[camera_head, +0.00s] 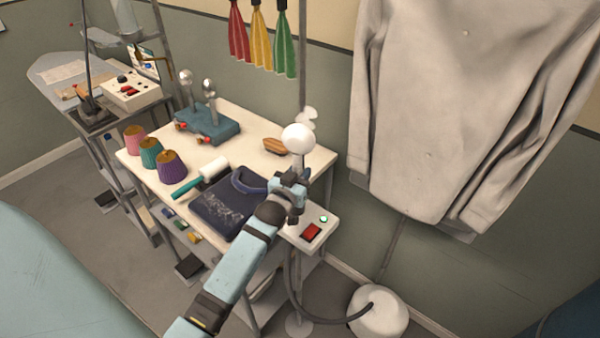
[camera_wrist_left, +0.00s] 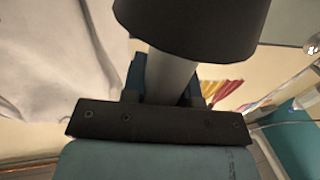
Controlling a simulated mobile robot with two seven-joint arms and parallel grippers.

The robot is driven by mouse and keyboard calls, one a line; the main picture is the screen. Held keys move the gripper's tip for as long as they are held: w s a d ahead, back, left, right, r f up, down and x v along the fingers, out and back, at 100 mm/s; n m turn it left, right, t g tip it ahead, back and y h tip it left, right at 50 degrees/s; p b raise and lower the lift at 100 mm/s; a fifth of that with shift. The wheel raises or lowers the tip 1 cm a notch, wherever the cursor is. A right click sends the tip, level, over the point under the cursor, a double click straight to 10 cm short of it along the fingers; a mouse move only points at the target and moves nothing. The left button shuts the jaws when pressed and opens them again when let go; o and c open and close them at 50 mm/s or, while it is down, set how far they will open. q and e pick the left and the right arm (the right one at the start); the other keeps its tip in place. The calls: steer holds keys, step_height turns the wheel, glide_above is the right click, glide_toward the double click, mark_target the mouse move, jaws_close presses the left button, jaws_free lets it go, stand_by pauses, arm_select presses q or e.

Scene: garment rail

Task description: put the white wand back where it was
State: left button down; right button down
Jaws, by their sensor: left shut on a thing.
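The white wand (camera_head: 298,138) stands roughly upright, its round white head above my left gripper (camera_head: 291,184). My left gripper is shut on the wand's pale shaft, near the front right of the white table. In the left wrist view the pale shaft (camera_wrist_left: 172,75) sits between the fingers, under a wide dark underside of the head (camera_wrist_left: 190,28). A small white shape (camera_head: 308,117) shows by the grey pole (camera_head: 302,65) just behind the head; I cannot tell whether they touch. My right gripper is not in view.
A grey shirt (camera_head: 455,110) hangs at right. The white table (camera_head: 250,128) carries thread cones (camera_head: 172,165), a lint roller (camera_head: 212,170), dark folded cloth (camera_head: 225,208) and a brush (camera_head: 273,146). A dark hose (camera_head: 310,317) runs to a round white base (camera_head: 378,312). A red-switch box (camera_head: 311,231) is close by.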

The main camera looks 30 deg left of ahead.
arm_select(q)
steer(key=c, duration=0.9)
jaws_free()
steer(key=shift+f, duration=0.1)
steer(key=shift+r, duration=0.25)
steer(key=s+d+b, duration=0.2)
steer(key=s, duration=0.9)
steer(key=s+d+f+m+g+h, duration=0.1)
steer(key=s+d+f+g+h, duration=0.1)
steer(key=s+d+f, duration=0.3)
steer(key=s+d+f+m+g+h, duration=0.2)
steer(key=s+d+f, duration=0.3)
steer(key=s+f, duration=0.1)
steer(key=s+d+f+m+g+h, duration=0.1)
steer(key=s+d+f+g+h, duration=0.1)
steer(key=s+d+f, duration=0.3)
steer(key=shift+s+d+f+m+g, duration=0.2)
steer(key=shift+s+f, duration=0.1)
steer(key=shift+f, duration=0.15)
steer(key=shift+s+d+f+m+g, duration=0.1)
steer(key=shift+s+f+m+g, duration=0.15)
steer(key=shift+f, duration=0.2)
steer(key=shift+a, duration=0.1)
